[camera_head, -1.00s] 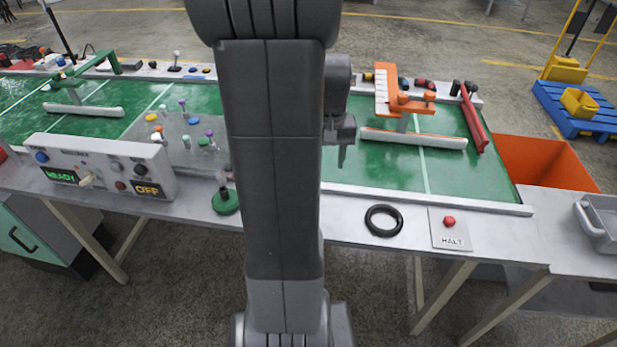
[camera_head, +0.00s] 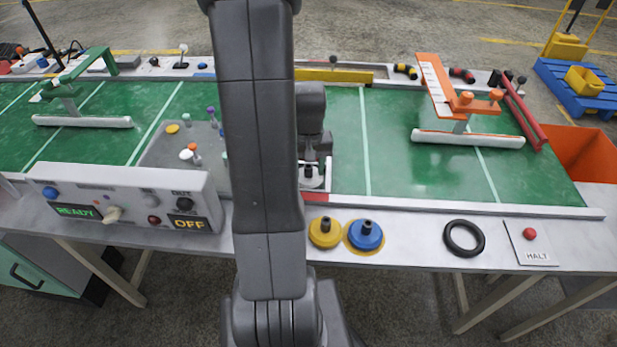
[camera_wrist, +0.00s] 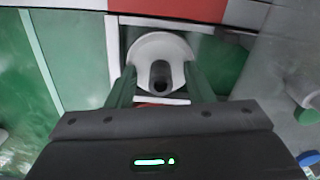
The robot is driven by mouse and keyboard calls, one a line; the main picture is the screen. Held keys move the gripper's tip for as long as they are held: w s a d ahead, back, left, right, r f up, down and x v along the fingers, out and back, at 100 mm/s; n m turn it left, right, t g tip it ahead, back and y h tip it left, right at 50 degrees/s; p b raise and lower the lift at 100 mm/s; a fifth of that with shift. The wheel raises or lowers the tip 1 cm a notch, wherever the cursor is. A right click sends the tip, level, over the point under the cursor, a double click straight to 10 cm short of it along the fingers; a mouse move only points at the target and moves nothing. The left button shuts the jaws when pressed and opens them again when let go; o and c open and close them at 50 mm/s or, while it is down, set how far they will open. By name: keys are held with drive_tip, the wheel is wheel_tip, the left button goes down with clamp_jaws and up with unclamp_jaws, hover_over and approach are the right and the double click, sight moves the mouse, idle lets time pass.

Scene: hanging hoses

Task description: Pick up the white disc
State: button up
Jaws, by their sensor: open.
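The white disc (camera_wrist: 158,48) has a dark knob in its middle and lies inside a white-outlined square on the green surface. In the head view the white disc (camera_head: 312,184) shows just below my gripper (camera_head: 314,158), beside my arm. In the wrist view my gripper (camera_wrist: 160,84) is open, one finger on each side of the disc's near part. The knob stands between the finger lines. I cannot tell how high the fingertips are above the disc or whether they touch it.
A yellow disc (camera_head: 325,232) and a blue disc (camera_head: 366,235) lie on the front ledge. A black ring (camera_head: 464,238) and the HALT button plate (camera_head: 531,243) are to the right. A grey control box (camera_head: 125,197) stands left. An orange gantry (camera_head: 462,110) stands right.

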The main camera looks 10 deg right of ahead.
clamp_jaws()
